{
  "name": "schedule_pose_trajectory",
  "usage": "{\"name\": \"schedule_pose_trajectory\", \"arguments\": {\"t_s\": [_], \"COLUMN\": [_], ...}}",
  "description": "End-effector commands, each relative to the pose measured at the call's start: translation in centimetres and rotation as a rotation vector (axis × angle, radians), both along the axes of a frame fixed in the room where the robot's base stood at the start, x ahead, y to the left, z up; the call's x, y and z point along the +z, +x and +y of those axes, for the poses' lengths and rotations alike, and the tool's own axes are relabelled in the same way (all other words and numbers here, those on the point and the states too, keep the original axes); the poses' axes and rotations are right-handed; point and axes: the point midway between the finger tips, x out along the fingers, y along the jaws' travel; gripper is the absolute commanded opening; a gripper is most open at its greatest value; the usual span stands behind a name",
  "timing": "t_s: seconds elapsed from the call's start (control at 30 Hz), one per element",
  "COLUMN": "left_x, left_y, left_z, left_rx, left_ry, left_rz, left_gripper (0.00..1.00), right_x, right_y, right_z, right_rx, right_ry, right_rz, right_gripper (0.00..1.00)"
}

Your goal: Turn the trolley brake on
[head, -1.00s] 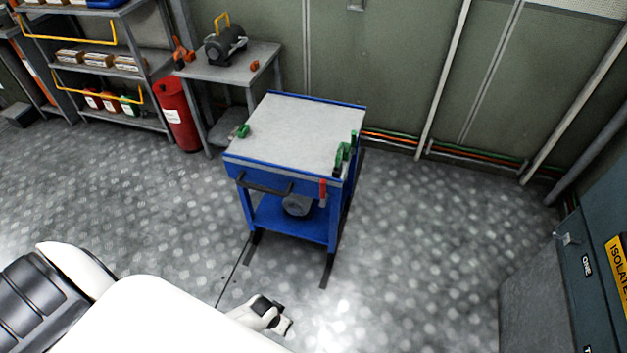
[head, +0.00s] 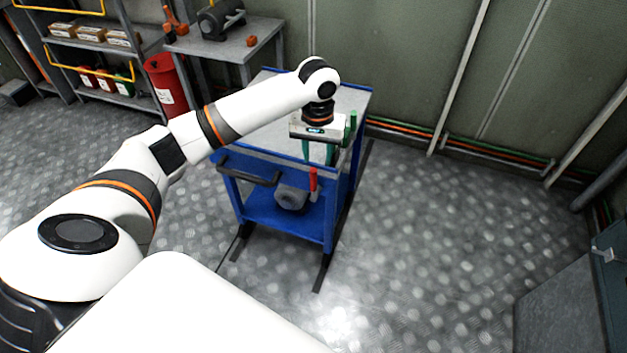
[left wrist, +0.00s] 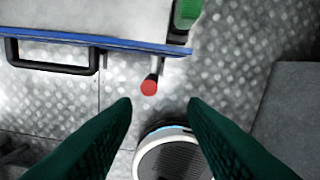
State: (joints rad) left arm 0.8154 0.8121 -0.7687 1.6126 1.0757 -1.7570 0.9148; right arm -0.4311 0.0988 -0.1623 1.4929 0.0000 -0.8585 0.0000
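The blue trolley (head: 285,215) with a grey top stands in the middle of the head view. A red-tipped lever (head: 313,180) stands upright at its front right corner. In the left wrist view the red tip (left wrist: 149,87) is seen from above, just in front of the trolley's blue edge (left wrist: 120,42). My left gripper (head: 319,160) points down over that corner. Its green fingers (left wrist: 160,104) are apart with nothing between them. The red tip lies just beyond the fingertips in that view; the height gap is unclear. My right gripper is not in view.
A black push handle (head: 250,173) sticks out at the trolley's front left. A green clamp-like part (left wrist: 187,12) is on the top's right corner. A grey bench (head: 225,50) and a red bin (head: 165,85) stand behind left.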

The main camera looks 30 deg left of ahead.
Motion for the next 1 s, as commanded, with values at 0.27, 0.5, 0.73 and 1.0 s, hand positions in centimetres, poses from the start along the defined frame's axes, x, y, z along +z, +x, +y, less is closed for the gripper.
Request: {"name": "schedule_pose_trajectory", "arguments": {"t_s": [0.27, 0.5, 0.73, 1.0], "left_x": [-0.3, -5.2, -9.0, -10.5], "left_y": [0.3, 0.3, 0.3, 0.4], "left_z": [1.5, 1.5, 1.4, 1.5], "left_rx": [0.066, 0.063, 0.062, 0.062], "left_ry": [0.004, 0.005, 0.004, 0.005], "left_rz": [0.016, 0.015, 0.013, 0.012], "left_gripper": [0.40, 0.40, 0.40, 0.40], "right_x": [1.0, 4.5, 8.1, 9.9], "right_y": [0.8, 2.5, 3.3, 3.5], "right_z": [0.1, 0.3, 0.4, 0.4], "right_rx": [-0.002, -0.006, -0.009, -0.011], "right_ry": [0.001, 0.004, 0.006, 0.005], "right_rz": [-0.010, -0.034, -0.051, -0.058], "right_gripper": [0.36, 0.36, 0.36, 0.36]}}
